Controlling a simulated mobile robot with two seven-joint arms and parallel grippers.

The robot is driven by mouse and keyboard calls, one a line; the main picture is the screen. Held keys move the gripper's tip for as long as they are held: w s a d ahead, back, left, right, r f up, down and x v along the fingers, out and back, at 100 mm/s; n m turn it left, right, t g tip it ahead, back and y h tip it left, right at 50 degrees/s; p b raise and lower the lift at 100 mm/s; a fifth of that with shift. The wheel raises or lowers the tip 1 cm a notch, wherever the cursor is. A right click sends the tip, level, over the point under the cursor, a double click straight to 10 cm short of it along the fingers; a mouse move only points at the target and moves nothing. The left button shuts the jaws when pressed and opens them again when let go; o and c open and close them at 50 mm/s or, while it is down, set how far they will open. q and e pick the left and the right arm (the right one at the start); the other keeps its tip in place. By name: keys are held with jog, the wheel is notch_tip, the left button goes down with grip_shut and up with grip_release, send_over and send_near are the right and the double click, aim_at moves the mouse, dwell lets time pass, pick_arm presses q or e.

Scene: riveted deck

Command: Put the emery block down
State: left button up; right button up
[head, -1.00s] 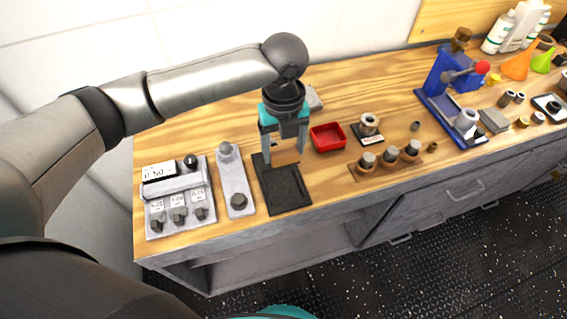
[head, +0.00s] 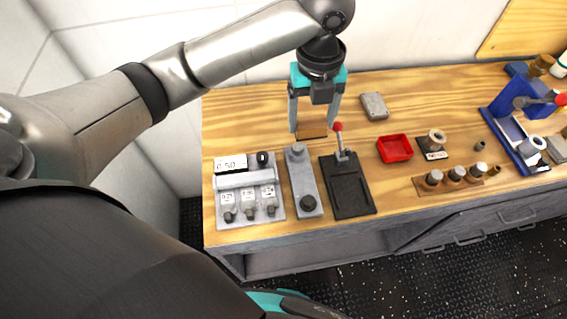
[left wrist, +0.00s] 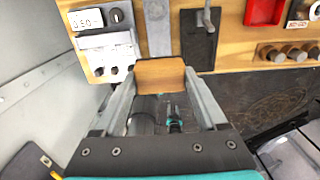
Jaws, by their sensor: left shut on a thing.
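The emery block (head: 312,124) is a small brown block between the fingers of my left gripper (head: 314,118), which is shut on it. They are over the back of the wooden bench (head: 240,112), behind the grey plate with knobs and the black plate. I cannot tell whether the block's underside touches the wood. In the left wrist view the block (left wrist: 160,75) spans the gap between the two fingertips. My right gripper is not in view.
The black plate (head: 350,190) has a red-knobbed lever (head: 339,138) close right of the block. The grey plate (head: 303,180) and a display unit (head: 247,195) stand in front. A grey block (head: 374,105) and red tray (head: 395,148) lie right. Bare wood lies to the left.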

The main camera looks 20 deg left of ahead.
pick_arm(q)
notch_tip(320, 180, down, 15)
jog(key=shift+f+b, duration=0.2)
jog(key=shift+b, duration=0.75)
jog(key=shift+f, duration=0.25)
notch_tip(320, 180, down, 4)
jog(key=shift+a+r+b, duration=0.1)
jog(key=shift+r+b, duration=0.15)
jog(key=shift+b, duration=0.05)
jog(key=shift+f, duration=0.3)
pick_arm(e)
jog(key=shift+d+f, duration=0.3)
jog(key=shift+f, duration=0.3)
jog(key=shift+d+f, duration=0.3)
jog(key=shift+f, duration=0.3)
pick_arm(q)
jog(key=shift+f, duration=0.1)
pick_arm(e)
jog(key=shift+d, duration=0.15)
pick_arm(q)
jog(key=o, duration=1.3)
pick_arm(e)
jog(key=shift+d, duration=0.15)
